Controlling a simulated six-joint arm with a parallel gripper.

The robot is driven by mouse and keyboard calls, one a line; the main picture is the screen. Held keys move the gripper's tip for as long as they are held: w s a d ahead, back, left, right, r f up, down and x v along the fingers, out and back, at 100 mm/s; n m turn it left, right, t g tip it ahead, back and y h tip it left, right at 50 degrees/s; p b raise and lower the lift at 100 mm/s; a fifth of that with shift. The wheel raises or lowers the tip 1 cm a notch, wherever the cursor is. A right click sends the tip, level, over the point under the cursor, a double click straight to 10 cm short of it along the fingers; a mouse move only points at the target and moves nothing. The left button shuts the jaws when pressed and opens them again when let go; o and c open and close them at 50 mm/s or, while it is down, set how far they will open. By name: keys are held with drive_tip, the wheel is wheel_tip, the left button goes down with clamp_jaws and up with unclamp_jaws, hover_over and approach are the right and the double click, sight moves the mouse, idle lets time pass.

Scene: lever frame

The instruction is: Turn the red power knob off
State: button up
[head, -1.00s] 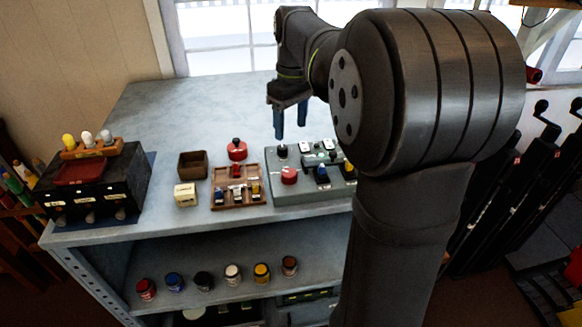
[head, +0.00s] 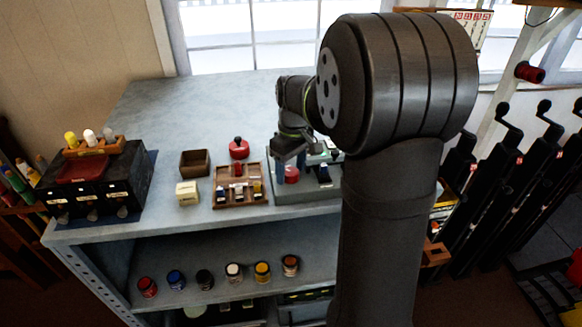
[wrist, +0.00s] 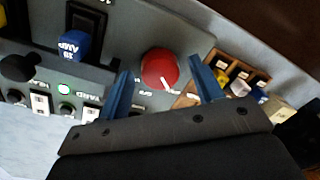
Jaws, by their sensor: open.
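The red power knob (wrist: 160,69) sits on the grey control panel (wrist: 138,25) and has a white pointer line. In the wrist view it lies between and just beyond the two blue fingertips of my gripper (wrist: 157,78). My gripper is open, and I see no clear contact with the knob. In the head view the knob (head: 291,175) shows close beside my gripper (head: 293,170), partly covered by it. The pointer line aims toward small lettering that I cannot read surely.
A wooden tray (head: 226,199) with small coloured parts stands beside the panel. An open brown box (head: 194,164) stands farther left.

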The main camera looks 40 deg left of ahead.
drive_tip(key=shift+c, duration=0.2)
drive_tip(key=c, duration=0.9)
drive_tip(key=shift+m, duration=0.3)
drive_tip(key=m, duration=0.9)
drive_tip(key=shift+y, duration=0.3)
drive_tip(key=o, duration=0.9)
